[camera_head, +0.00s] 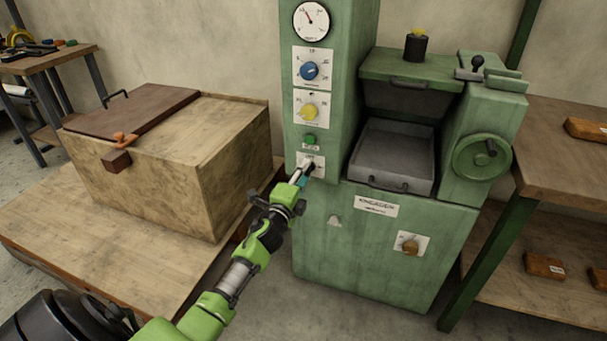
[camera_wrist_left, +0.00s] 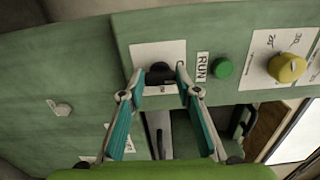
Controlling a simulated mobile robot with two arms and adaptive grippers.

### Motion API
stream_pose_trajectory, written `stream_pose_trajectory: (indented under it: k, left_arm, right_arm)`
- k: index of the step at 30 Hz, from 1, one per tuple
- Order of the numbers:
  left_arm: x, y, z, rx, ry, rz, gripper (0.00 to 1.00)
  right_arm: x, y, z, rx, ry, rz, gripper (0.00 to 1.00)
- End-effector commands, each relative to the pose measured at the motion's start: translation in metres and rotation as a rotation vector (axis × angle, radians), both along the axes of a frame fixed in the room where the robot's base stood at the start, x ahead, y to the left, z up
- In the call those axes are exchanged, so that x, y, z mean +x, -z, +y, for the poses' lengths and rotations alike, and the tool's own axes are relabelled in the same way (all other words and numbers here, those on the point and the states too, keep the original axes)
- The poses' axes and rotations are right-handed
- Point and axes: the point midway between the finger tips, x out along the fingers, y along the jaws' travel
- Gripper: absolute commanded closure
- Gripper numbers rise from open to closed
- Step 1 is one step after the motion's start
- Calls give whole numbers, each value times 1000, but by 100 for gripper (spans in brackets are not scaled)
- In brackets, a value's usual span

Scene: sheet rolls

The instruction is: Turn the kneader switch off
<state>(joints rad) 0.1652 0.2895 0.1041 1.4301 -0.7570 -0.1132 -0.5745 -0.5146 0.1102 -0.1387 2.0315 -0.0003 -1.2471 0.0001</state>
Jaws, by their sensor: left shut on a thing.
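The green kneader (camera_head: 375,235) stands in the middle of the head view, with a tall control column at its left. The black switch knob (camera_wrist_left: 159,74) sits on a white plate (camera_head: 319,160) low on that column, below the green RUN button (camera_head: 310,140). My left gripper (camera_head: 305,170) reaches the plate from below left. In the left wrist view its teal-padded fingers (camera_wrist_left: 159,84) are at either side of the knob and shut on it. The fingers partly cover the plate, and I cannot tell the knob's setting. My right gripper is not in view.
Above the button are a yellow dial (camera_head: 310,111), a blue dial (camera_head: 310,71) and a gauge (camera_head: 311,21). Another knob (camera_head: 410,246) is on the lower front. A wooden chest (camera_head: 225,165) stands left on a low platform. A shelf table (camera_head: 560,150) stands right.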

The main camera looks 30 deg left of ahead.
Motion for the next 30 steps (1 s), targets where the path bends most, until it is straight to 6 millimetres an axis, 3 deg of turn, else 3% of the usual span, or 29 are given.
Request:
stream_pose_trajectory:
  k: [14, 15, 17, 30]
  left_arm:
    - [1, -2, 0, -16, 0, -8, 91]
    - [1, -2, 0, -16, 0, -8, 67]
    - [1, -2, 0, -16, 0, -8, 53]
    - [-6, 1, -1, -15, 0, -4, 53]
  right_arm:
    - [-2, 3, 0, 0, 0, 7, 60]
    - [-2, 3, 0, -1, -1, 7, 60]
    - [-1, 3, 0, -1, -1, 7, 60]
    - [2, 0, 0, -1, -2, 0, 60]
